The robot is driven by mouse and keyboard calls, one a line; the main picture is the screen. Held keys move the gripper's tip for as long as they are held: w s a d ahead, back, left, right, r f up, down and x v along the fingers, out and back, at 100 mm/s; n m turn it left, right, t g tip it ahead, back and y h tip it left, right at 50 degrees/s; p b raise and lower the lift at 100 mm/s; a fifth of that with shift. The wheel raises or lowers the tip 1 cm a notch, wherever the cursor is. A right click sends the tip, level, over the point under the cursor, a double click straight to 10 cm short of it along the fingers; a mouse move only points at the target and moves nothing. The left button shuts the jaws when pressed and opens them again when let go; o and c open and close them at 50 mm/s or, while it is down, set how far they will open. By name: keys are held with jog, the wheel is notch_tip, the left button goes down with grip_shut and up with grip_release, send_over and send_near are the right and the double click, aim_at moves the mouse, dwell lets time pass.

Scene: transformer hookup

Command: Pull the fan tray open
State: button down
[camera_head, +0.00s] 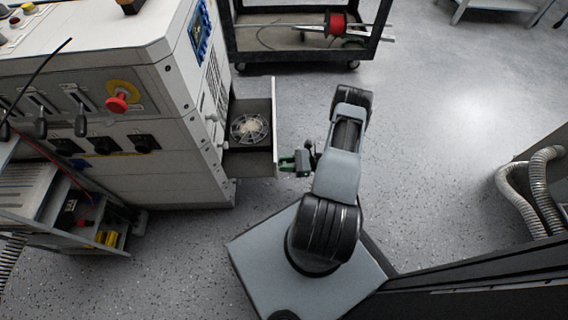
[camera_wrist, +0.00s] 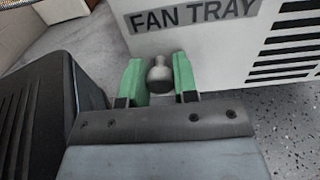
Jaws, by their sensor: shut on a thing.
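The fan tray (camera_head: 273,128) is a light drawer slid partway out of the right side of the grey cabinet (camera_head: 178,120), with a round fan (camera_head: 249,128) inside it. In the wrist view its front panel (camera_wrist: 220,50) carries the label "FAN TRAY" and dark vent slots. My gripper (camera_head: 290,164) is at the tray's front face, near its lower end in the head view. In the wrist view the green fingers of my gripper (camera_wrist: 160,80) are closed around a round grey knob (camera_wrist: 160,74) on the panel.
A dark cart (camera_head: 300,45) with a red cable spool (camera_head: 336,24) stands at the back. A shelf unit (camera_head: 60,205) with small tools is at the left. Ribbed hoses (camera_head: 530,190) are at the right. The floor (camera_head: 430,120) right of my arm is clear.

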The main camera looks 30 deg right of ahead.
jog(key=shift+s+d, duration=0.1)
jog(key=shift+d, duration=0.05)
jog(key=c, duration=1.1)
grip_release()
jog(key=shift+d, duration=0.1)
jog(key=shift+o, duration=1)
jog(key=p+v, duration=0.1)
jog(key=v, duration=1.2)
jog(key=shift+s+d+p, duration=0.2)
jog(key=shift+s+p, duration=0.05)
jog(key=shift+p, duration=0.05)
jog(key=shift+r, duration=0.1)
